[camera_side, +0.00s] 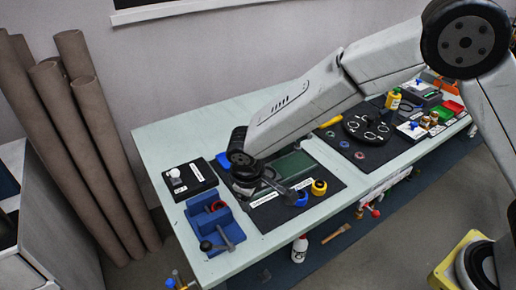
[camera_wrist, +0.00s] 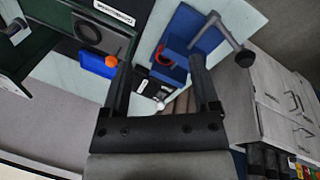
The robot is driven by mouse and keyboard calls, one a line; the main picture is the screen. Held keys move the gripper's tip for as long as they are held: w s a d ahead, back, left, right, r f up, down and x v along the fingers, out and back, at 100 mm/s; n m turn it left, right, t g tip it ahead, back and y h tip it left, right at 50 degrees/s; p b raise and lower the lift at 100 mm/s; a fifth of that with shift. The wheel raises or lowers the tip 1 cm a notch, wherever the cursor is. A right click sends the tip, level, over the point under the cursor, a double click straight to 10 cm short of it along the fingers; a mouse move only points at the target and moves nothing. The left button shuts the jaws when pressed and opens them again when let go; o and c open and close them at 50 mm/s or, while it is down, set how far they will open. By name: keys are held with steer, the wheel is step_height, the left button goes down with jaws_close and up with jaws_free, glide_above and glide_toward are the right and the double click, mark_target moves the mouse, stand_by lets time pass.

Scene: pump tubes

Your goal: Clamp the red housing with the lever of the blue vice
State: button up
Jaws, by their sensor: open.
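The blue vice (camera_side: 232,232) stands near the front left part of the table in the side view; it also shows in the wrist view (camera_wrist: 200,38). The red housing (camera_side: 217,206) sits in the vice, and part of it shows in the wrist view (camera_wrist: 163,57). The vice's grey lever has a dark knob (camera_side: 206,245) at its end, towards the table's front edge; the knob also shows in the wrist view (camera_wrist: 244,59). My gripper (camera_wrist: 161,64) is open and empty, above the table and apart from the vice and lever. Its fingers partly cover the vice in the wrist view.
A black plate with a white ball (camera_side: 175,173) lies behind the vice. A black mat with a green tray (camera_side: 291,165) and yellow and blue parts (camera_side: 319,187) is to the right. Brown rolls (camera_side: 75,130) stand left of the table. The table's front edge is close to the lever.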

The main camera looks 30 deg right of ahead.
mark_target(204, 246)
steer(key=a+f+n, duration=0.1)
steer(key=a+f, duration=0.1)
steer(key=a, duration=0.2)
steer(key=s+a+f+t, duration=0.1)
steer(key=a+f, duration=0.1)
steer(key=a, duration=0.3)
steer(key=a+f+n+h, duration=0.1)
steer(key=a+f, duration=0.1)
steer(key=a, duration=0.3)
steer(key=shift+s+a+n, duration=0.25)
steer(key=shift+n, duration=0.05)
steer(key=shift+w+x, duration=0.2)
steer(key=shift+x, duration=3.7)
steer(key=shift+d+r, duration=0.1)
jaws_close()
